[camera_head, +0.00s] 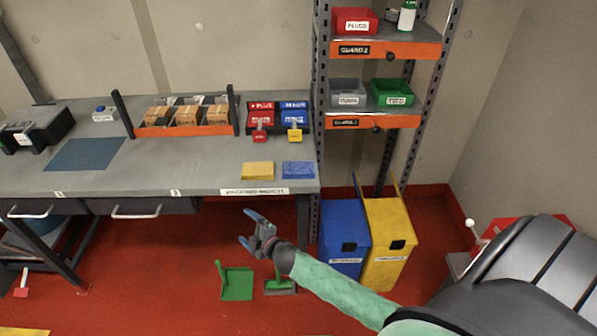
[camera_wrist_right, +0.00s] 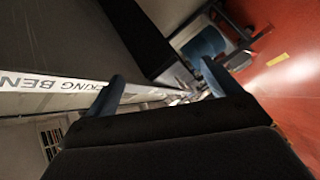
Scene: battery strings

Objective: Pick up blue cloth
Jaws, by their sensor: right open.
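The blue cloth (camera_head: 298,170) lies flat on the grey workbench (camera_head: 205,176), near its front right corner. A yellow cloth (camera_head: 258,171) lies just left of it. My right gripper (camera_head: 249,229) is open and empty, in front of the bench and below the level of its top, to the lower left of the blue cloth. In the right wrist view the two blue fingertips (camera_wrist_right: 162,88) are spread apart with nothing between them. The blue cloth does not show in that view. My left gripper is not in view.
The bench's front edge with its label (camera_head: 254,191) lies between my right gripper and the cloths. Red and blue bins (camera_head: 261,118) stand behind the cloths. A shelf rack (camera_head: 318,100) stands at the bench's right end, with blue (camera_head: 343,230) and yellow (camera_head: 388,235) waste bins below.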

